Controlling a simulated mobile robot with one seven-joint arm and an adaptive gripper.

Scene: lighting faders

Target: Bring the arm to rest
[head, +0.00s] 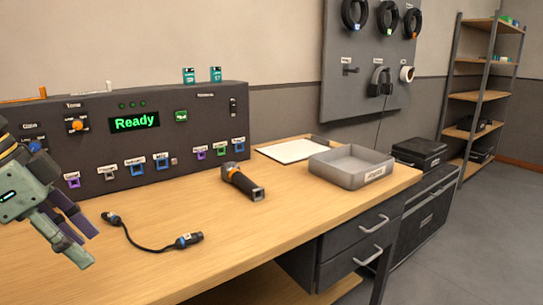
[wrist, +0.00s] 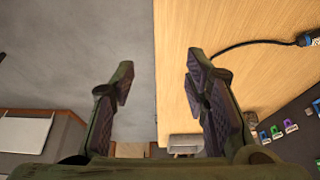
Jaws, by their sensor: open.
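My gripper (head: 78,238) is at the left edge of the head view, above the left part of the wooden workbench (head: 290,215). It points down and to the right. In the wrist view the two fingers of my gripper (wrist: 160,85) stand wide apart with nothing between them. Part of my arm is cut off by the left edge of the head view. The dark control panel (head: 190,155) stands behind my gripper, with a green "Ready" display (head: 135,122).
A short black cable (head: 150,245) lies right of my gripper. A black and orange handheld tool (head: 243,182) and a grey tray (head: 350,165) are farther right. The bench's front right is clear. Drawers (head: 355,245) are below.

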